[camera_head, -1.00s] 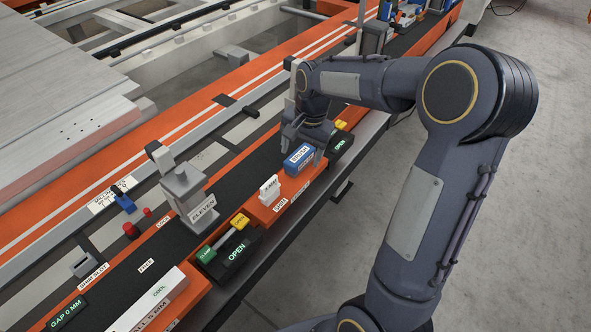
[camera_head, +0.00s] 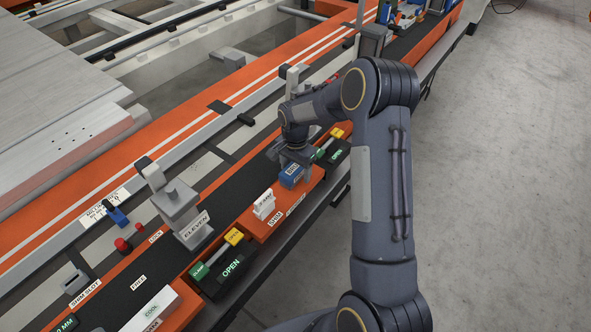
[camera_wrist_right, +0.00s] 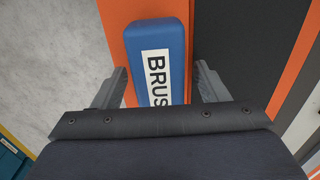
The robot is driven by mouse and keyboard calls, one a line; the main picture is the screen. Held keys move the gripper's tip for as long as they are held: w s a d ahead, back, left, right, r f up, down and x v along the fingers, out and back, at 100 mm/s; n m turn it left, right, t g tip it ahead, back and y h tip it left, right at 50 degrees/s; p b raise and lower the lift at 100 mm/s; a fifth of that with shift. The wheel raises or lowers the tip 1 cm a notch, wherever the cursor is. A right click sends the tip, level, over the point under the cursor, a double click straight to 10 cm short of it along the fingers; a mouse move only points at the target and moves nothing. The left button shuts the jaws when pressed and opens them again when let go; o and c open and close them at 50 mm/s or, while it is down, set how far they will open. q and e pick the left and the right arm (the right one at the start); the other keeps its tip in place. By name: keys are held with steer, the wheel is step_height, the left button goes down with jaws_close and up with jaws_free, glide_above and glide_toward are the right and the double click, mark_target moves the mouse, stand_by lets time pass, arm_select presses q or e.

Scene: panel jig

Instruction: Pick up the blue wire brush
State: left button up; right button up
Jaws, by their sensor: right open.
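The blue wire brush (camera_head: 291,177) is a blue block with a white label. It lies on the orange ledge along the bench front, and my right gripper partly covers it in the head view. In the right wrist view the brush (camera_wrist_right: 158,38) runs up the middle, its label reading "BRUS" before the gripper body hides the rest. My right gripper (camera_head: 291,160) is over the brush. In the wrist view its open fingers (camera_wrist_right: 160,80) stand on either side of the brush, with a gap showing on the right; contact on the left is hard to tell. My left gripper is not in view.
A white shim block (camera_head: 263,205) stands on the same ledge nearer me. A grey post marked ELEVEN (camera_head: 183,212) rises from the dark strip. Open floor lies right.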

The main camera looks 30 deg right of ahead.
steer(key=c, duration=1.1)
steer(key=shift+r, duration=0.1)
steer(key=shift+r, duration=0.3)
step_height(320, 180, up, 2)
steer(key=shift+r, duration=0.1)
steer(key=s+a+r, duration=0.1)
steer(key=s+a+r+b, duration=0.1)
steer(key=r, duration=0.1)
steer(key=s+a+r, duration=0.1)
steer(key=r, duration=0.1)
steer(key=shift+s+r, duration=0.25)
steer(key=shift+s, duration=0.1)
steer(key=s+a+r+b, duration=0.2)
steer(key=s+a+r, duration=0.2)
steer(key=s, duration=0.3)
steer(key=shift+s+a+r, duration=0.2)
steer(key=shift+s+a, duration=0.05)
steer(key=shift+a, duration=0.55)
